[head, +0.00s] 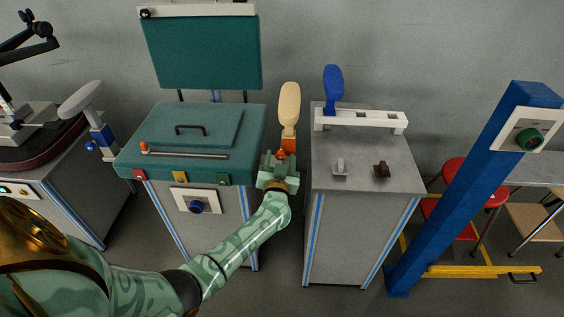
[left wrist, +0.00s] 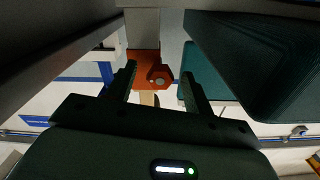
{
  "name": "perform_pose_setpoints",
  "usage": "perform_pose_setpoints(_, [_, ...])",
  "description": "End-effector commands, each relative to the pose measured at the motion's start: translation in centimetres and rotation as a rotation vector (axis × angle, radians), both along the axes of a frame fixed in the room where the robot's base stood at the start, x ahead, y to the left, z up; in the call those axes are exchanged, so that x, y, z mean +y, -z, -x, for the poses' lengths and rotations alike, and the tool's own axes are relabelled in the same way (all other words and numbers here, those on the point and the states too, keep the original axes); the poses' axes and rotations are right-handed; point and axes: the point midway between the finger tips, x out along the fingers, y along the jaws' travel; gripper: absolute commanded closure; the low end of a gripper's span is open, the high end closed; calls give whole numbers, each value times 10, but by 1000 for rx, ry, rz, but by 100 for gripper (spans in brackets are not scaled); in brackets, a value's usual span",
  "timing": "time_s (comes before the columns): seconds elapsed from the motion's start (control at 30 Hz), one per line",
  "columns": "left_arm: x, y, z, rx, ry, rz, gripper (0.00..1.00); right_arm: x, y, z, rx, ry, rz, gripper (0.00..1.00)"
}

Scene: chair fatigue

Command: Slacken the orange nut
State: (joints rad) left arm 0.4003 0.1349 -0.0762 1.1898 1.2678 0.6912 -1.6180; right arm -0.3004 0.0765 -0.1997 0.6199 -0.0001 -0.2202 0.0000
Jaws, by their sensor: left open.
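The orange nut (left wrist: 161,75) shows in the left wrist view on an orange block (left wrist: 143,66), between and beyond my fingertips. In the head view a small orange part of the nut (head: 281,154) shows at my gripper, below the orange block (head: 289,141) that carries a cream paddle-shaped pad (head: 289,104). My left gripper (head: 279,161) is open; its two dark fingers (left wrist: 160,88) stand either side of the nut in the wrist view. I cannot tell whether they touch it. My right gripper is in neither view.
A teal-topped bench (head: 252,118) stands to the left and a grey cabinet (head: 342,152) to the right, with a narrow gap between. A blue paddle (head: 333,84) and a white bar (head: 361,121) are at the cabinet's back. A blue post (head: 470,190) leans at right.

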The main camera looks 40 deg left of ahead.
Motion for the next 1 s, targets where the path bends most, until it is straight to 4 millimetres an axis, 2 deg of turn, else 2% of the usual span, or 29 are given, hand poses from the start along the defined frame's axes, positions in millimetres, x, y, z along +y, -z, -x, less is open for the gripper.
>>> perform_pose_setpoints(0.33, [3, -1, -4, -1, 0, 1, 48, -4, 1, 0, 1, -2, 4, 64])
perform_pose_setpoints(0.5, [2, -1, -4, -1, 0, 1, 93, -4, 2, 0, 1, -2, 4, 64])
perform_pose_setpoints(0.77, [2, -1, -4, -6, 0, 10, 93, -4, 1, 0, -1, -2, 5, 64])
perform_pose_setpoints(1.0, [2, -1, -4, -55, 0, 91, 93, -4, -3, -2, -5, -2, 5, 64])
